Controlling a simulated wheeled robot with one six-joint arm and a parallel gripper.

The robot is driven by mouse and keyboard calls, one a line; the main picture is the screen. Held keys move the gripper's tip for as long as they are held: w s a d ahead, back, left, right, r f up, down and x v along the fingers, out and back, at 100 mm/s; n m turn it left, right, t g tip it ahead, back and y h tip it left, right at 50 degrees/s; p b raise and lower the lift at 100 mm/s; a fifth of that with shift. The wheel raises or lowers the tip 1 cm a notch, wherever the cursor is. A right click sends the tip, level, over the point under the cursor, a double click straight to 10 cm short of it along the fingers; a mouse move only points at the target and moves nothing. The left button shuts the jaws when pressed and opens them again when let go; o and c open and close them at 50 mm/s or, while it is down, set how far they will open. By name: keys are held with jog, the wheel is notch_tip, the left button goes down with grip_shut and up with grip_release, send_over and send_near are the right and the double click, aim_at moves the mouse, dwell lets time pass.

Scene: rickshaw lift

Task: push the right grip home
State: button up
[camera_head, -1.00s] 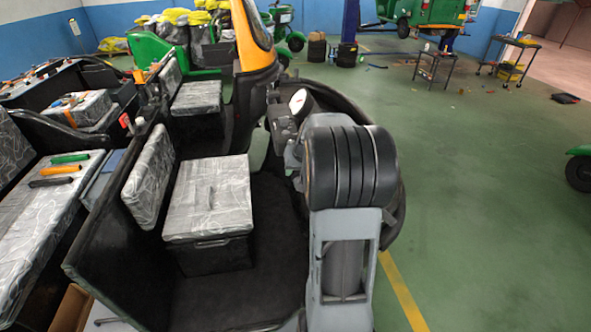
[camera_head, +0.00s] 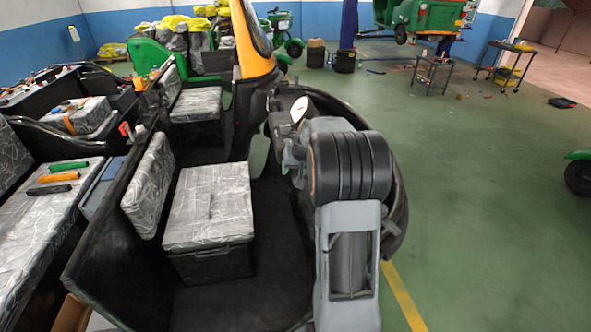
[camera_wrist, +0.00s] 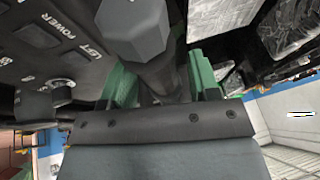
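In the wrist view my gripper (camera_wrist: 160,82) has a green finger on each side of a dark round grip (camera_wrist: 165,75). The grip fills the gap between the fingers. Its far end meets a grey six-sided part (camera_wrist: 137,28). Where exactly the two join is hard to make out. In the head view my own arm hides my gripper and this grip.
A dark panel (camera_wrist: 55,55) with white lettering is close on the left in the wrist view. In the head view a patterned seat (camera_head: 210,205) lies left of my arm. Green, orange and black grips (camera_head: 58,178) lie on another seat.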

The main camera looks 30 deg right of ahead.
jog(key=shift+o, duration=0.3)
jog(key=shift+s, duration=0.15)
jog(key=shift+s+d+r, duration=0.1)
jog(key=shift+s+r, duration=0.05)
jog(key=shift+r, duration=0.2)
jog(key=b+v, duration=0.2)
jog(key=v, duration=1.1)
jog(key=s+a+f+n, duration=0.2)
jog(key=s+a+f, duration=0.2)
jog(key=s+a, duration=0.4)
jog(key=s+a+f+n, duration=0.2)
jog(key=s+a+f, duration=0.2)
jog(key=s+a, duration=0.5)
jog(key=a, duration=0.5)
jog(key=shift+s+n+g, duration=0.25)
jog(key=shift+n+g, duration=0.05)
